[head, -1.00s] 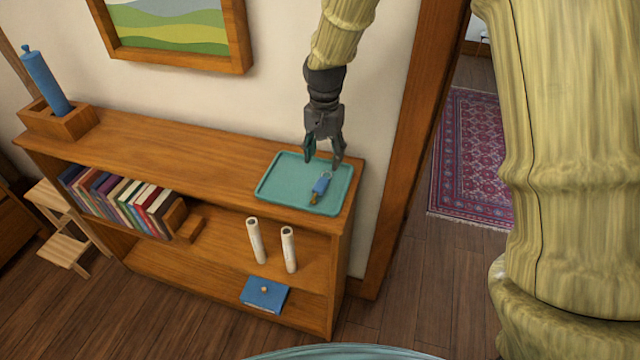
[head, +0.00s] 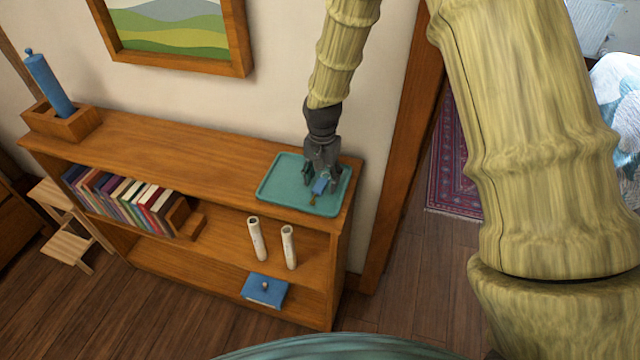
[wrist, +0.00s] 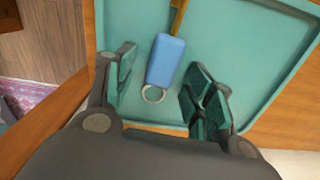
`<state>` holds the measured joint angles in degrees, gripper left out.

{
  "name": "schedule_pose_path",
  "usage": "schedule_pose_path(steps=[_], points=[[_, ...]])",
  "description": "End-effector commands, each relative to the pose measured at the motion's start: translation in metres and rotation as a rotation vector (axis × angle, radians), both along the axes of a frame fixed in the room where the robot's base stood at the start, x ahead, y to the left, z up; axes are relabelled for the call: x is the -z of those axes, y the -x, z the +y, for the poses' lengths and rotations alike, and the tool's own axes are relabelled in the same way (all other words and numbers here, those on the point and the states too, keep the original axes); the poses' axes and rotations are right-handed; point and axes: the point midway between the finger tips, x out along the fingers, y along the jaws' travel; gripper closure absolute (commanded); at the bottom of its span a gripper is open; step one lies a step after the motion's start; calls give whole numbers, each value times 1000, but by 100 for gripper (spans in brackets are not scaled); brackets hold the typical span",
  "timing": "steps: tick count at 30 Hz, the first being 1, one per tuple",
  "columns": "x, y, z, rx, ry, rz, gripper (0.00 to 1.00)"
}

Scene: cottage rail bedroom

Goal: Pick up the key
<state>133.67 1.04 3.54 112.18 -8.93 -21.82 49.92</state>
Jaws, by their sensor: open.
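The key has a blue head (head: 320,186) and lies on the teal tray (head: 275,192) on top of the wooden shelf. In the wrist view its blue head (wrist: 166,60) carries a metal ring at one end and a brass-coloured shaft at the other, partly cut off by the frame edge. My gripper (head: 318,182) is down over the tray at the key and hides part of it. In the wrist view my gripper (wrist: 160,90) is open, with one finger on each side of the key's head and ring. Gaps show between the fingers and the key.
The tray's raised rim (wrist: 285,95) surrounds the key. Two white cylinders (head: 257,238) and a blue book-like object (head: 264,289) sit on lower shelves. Books (head: 130,200) stand left. A blue rolled item (head: 50,85) stands in a wooden holder. The wall rises behind.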

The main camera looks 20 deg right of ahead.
Motion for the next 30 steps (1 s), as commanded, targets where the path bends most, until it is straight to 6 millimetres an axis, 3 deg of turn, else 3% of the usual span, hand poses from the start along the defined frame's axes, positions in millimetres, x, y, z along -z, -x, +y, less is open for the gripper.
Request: schedule_pose_path(steps=[8, 16, 30], points=[[2, 0, 0, 1, -1, -1, 46], [2, 0, 0, 1, 0, 0, 92], [-3, 0, 0, 1, 0, -1, 92]])
